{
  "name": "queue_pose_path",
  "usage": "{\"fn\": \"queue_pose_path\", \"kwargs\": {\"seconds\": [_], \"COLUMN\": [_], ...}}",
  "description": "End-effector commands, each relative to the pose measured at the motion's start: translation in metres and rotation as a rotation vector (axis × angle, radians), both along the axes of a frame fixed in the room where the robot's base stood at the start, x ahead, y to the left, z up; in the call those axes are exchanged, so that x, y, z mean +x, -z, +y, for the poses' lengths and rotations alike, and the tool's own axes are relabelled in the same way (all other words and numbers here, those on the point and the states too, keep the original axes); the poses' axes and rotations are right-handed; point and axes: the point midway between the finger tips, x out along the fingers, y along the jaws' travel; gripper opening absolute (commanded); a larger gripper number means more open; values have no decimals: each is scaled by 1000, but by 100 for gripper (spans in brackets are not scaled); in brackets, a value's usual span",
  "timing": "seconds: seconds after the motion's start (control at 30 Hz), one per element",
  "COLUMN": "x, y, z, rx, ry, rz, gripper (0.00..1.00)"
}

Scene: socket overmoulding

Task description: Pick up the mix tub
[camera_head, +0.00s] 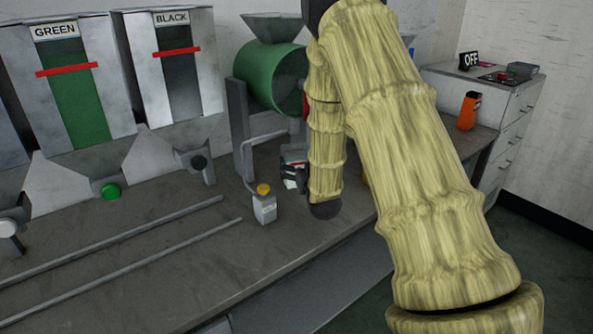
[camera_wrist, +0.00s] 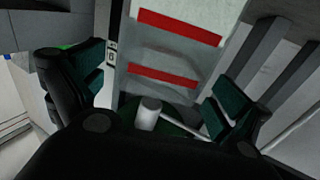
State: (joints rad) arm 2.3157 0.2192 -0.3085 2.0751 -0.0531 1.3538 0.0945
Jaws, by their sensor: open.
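My gripper (camera_head: 290,176) is beneath the green mixer drum, over the back part of the bench, and my arm hides part of it. In the wrist view my gripper (camera_wrist: 158,84) is open, its green-padded fingers wide apart. A pale, flat-faced object with two red bands (camera_wrist: 170,52) shows between and beyond the fingers; it may be the mix tub, but I cannot be sure. A short white cylinder (camera_wrist: 149,112) is in front of it, nearer the palm. Nothing is visibly gripped. In the head view only a small pale patch shows beside the gripper.
A small bottle with a yellow cap (camera_head: 264,207) stands on the bench, left of my gripper. The green mixer drum (camera_head: 272,80) is above and behind it. The GREEN hopper (camera_head: 108,75) and BLACK hopper (camera_head: 205,80) stand left. Two rails (camera_head: 150,237) cross the bench (camera_head: 150,290).

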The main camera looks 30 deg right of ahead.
Motion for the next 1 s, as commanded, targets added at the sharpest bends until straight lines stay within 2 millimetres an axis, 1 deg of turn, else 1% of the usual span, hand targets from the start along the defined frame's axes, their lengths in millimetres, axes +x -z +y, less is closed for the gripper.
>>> {"fn": "queue_pose_path", "kwargs": {"seconds": [0.23,0.4,0.5,0.7,0.73,0.77,0.8,0.87,1.0], "x": [27,44,48,48,48,48,48,48,48], "y": [11,10,11,11,11,11,11,11,11], "z": [-7,-12,-13,-13,-13,-13,-13,-14,-13], "rx": [0,0,0,0,0,0,0,0,0], "ry": [-1,0,0,0,0,0,0,0,0], "rz": [0,-1,0,0,0,0,0,0,0], "gripper": [100,100,100,100,98,93,85,74,49]}}
